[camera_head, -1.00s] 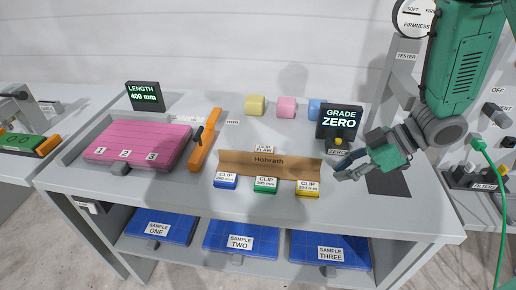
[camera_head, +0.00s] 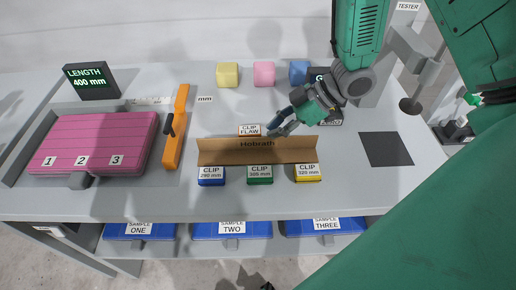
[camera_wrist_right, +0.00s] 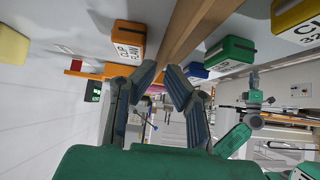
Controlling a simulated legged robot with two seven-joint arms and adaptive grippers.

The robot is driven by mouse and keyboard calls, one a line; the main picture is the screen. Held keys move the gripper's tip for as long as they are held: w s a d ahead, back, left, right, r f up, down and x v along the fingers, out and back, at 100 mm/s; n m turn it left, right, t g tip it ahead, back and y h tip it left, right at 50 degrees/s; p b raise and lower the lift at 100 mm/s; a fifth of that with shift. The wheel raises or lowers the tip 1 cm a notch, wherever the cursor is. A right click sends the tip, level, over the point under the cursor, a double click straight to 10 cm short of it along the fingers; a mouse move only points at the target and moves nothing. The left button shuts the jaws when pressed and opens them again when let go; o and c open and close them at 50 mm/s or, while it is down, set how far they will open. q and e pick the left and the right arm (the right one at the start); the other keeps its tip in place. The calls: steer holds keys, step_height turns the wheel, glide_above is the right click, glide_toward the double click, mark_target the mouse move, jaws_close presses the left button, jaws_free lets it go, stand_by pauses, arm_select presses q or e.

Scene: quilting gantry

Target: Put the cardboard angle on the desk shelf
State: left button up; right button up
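The cardboard angle (camera_head: 220,152) is a long brown folded strip marked "Hobrath". It lies across the middle of the desk, behind the blue, green and yellow clip blocks. My right gripper (camera_head: 279,124) is above its back edge, right of centre. In the right wrist view, the two fingers (camera_wrist_right: 160,76) are apart, with the angle (camera_wrist_right: 196,25) running ahead between their tips; I cannot tell whether they touch it. The desk shelf (camera_head: 181,245) is under the desktop and carries blue sample trays.
The orange clip block (camera_head: 249,130) stands just behind the angle. The blue (camera_head: 211,176), green (camera_head: 260,175) and yellow (camera_head: 307,173) clips stand in front. A pink pad (camera_head: 95,140) and orange bar (camera_head: 176,130) are left. A dark square (camera_head: 386,149) lies right.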

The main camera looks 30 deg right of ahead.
mark_target(258, 148)
steer(key=x, duration=0.5)
steer(key=shift+s+a+f, duration=0.1)
steer(key=shift+s+a, duration=0.1)
steer(key=shift+a, duration=0.35)
steer(key=shift+w+f, duration=0.15)
steer(key=shift+w, duration=0.15)
steer(key=shift+s+d, duration=0.1)
steer(key=shift+d, duration=0.3)
jaws_close()
steer(key=shift+a, duration=0.15)
